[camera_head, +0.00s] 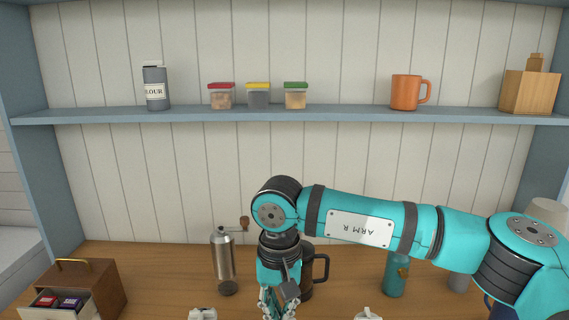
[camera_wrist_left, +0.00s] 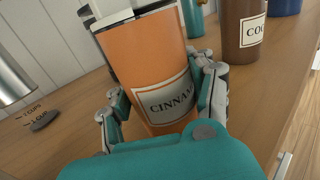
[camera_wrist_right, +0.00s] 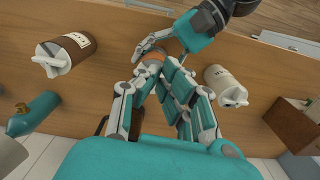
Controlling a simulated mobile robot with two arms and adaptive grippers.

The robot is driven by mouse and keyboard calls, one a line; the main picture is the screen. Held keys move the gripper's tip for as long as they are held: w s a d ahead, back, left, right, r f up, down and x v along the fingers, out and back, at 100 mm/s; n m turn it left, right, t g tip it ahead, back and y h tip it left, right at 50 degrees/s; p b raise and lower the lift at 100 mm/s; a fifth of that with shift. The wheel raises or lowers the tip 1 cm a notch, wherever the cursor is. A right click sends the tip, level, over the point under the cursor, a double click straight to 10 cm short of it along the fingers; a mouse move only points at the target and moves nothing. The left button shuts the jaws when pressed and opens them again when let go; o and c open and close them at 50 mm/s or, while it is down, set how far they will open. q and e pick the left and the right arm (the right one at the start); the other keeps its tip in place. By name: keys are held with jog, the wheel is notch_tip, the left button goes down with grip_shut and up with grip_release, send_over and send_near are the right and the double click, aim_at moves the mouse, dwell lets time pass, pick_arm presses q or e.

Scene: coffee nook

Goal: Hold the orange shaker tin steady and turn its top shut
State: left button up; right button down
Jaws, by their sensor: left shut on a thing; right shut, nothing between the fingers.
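The orange shaker tin (camera_wrist_left: 143,58), with a cream label reading "CINNA…", stands on the counter and looks tilted in the left wrist view. Its top (camera_wrist_left: 118,16) is pale above a dark rim and is partly cut off by the frame. My left gripper (camera_wrist_left: 163,108) is shut around the tin's lower body, a finger on each side. My right gripper (camera_wrist_right: 152,68) points down over the tin, its fingers shut together with nothing between them. Only a bit of orange shows past its fingertips in the right wrist view.
A brown canister (camera_wrist_left: 243,32) stands beside the tin. A white canister (camera_wrist_right: 222,82) stands on its other side. The shelf (camera_head: 330,114) is above.

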notch_tip(320, 180, down, 6)
jog(key=a+m, duration=0.1)
jog(key=m, duration=0.3)
jog(key=shift+a+m, duration=0.15)
jog(key=shift+m, duration=0.25)
jog(key=shift+w+d+f, duration=0.1)
jog(key=shift+w+d, duration=0.2)
jog(key=shift+w, duration=0.2)
dwell(1.4)
jog(key=shift+s, duration=0.1)
jog(key=shift+s+a, duration=0.2)
jog(key=shift+s, duration=0.1)
notch_tip(320, 180, up, 6)
dwell(0.5)
